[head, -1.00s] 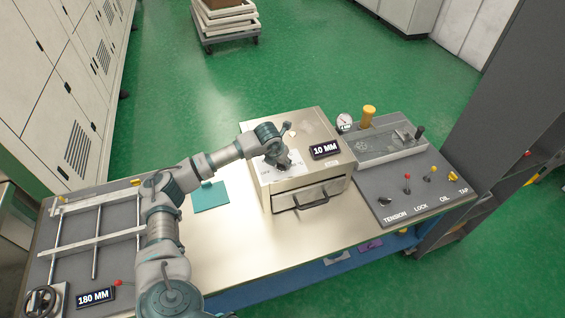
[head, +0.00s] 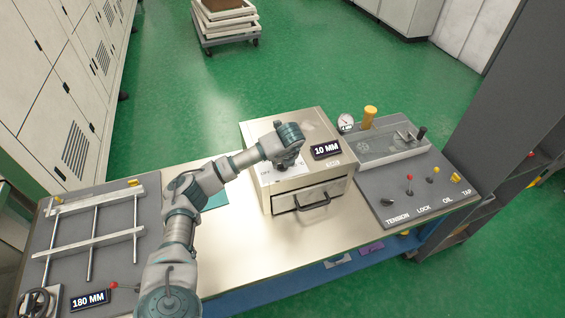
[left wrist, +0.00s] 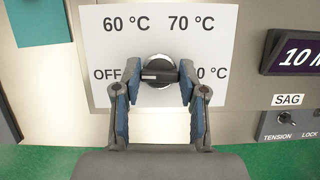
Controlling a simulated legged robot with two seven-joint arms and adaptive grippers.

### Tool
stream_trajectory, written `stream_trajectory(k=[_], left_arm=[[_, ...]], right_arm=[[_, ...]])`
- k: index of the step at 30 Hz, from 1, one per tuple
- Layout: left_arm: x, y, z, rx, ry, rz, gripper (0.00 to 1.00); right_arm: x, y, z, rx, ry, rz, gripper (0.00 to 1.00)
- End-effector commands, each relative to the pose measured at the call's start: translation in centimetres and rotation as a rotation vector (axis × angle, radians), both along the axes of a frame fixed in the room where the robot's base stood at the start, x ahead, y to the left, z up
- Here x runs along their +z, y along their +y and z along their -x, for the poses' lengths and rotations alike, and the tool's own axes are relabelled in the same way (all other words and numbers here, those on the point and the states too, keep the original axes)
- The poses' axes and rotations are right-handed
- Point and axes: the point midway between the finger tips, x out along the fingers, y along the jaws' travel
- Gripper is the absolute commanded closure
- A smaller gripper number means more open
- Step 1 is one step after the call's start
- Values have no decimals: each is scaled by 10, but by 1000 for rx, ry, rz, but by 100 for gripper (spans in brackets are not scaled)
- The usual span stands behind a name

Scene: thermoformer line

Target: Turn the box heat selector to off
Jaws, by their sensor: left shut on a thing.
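The box (head: 262,198) is a beige cabinet with a drawer handle, standing on the bench. A white dial card with 60 °C, 70 °C, OFF and a partly covered figure is on it. The heat selector (left wrist: 158,70) is a round dark knob with a grip bar, in the middle of the card in the left wrist view. The bar lies about level, with a pale mark toward OFF. My left gripper (head: 287,163) is over the box, and its fingers (left wrist: 158,82) are shut on the knob from both sides. My right gripper is not in view.
A 10 MM display (head: 326,150) is on the box, right of the gripper. A panel with TENSION, LOCK, OIL and TAP controls (head: 425,198) stands at the right. A rail fixture (head: 95,230) is at the left. The bench front (head: 250,258) is clear.

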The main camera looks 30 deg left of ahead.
Motion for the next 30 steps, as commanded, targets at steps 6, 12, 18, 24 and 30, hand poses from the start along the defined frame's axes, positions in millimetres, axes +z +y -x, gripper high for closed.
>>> stream_trajectory(k=[6,12,18,24,30], left_arm=[[-6,-2,3,47,16,1,93],[-6,-2,2,60,16,1,93],[-5,-3,2,60,16,1,93],[-4,-2,2,60,13,1,33],[-2,-2,1,60,7,1,33]], right_arm=[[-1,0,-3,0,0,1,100],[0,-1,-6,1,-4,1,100],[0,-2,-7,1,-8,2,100],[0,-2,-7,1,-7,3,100],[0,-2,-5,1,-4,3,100]])
